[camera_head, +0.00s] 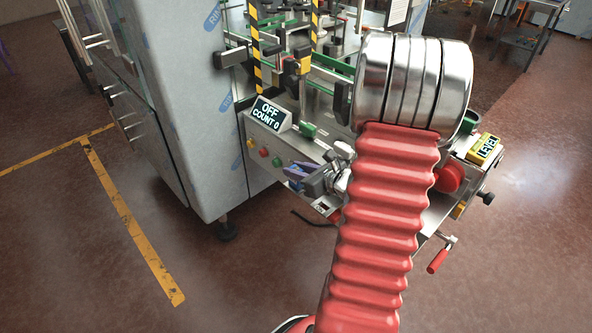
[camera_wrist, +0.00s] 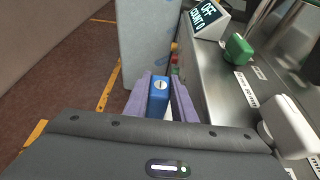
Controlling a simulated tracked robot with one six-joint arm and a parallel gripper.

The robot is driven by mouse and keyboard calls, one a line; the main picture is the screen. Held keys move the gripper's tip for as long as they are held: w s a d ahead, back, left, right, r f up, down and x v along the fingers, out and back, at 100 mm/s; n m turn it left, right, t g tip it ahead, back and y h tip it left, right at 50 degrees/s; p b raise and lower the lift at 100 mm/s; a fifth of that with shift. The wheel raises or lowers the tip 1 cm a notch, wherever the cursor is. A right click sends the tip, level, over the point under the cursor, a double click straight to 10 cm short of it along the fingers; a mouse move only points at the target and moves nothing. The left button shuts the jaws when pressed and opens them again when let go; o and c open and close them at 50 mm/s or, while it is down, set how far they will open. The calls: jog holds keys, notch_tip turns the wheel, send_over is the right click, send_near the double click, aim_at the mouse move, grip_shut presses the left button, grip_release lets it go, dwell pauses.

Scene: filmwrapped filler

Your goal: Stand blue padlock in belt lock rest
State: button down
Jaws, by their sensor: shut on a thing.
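The blue padlock (camera_wrist: 158,88) is between the two purple fingers of my gripper (camera_wrist: 160,98) in the wrist view. The gripper is shut on it. The padlock's face with a round pale keyway faces the wrist camera, and its lower part is hidden by the gripper body. In the head view, my gripper (camera_head: 298,172) is in front of the machine's steel front panel, below the OFF / COUNT 0 display, and only a little blue shows there. I cannot pick out the belt lock rest for sure in either view.
The display box (camera_head: 268,115) stands on the panel edge, with coloured buttons (camera_head: 264,152) below. A green knob (camera_wrist: 237,48) and a white block (camera_wrist: 290,126) sit on the steel surface at right. A tall wrapped cabinet (camera_head: 195,95) stands left. The floor at left is open.

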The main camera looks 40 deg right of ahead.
jog(key=shift+a+f, duration=0.1)
jog(key=shift+f, duration=0.1)
jog(key=c, duration=1.4)
grip_release()
jog(key=shift+r, duration=0.1)
jog(key=v, duration=1.3)
jog(key=shift+s, duration=0.35)
jog(key=shift+r, duration=0.15)
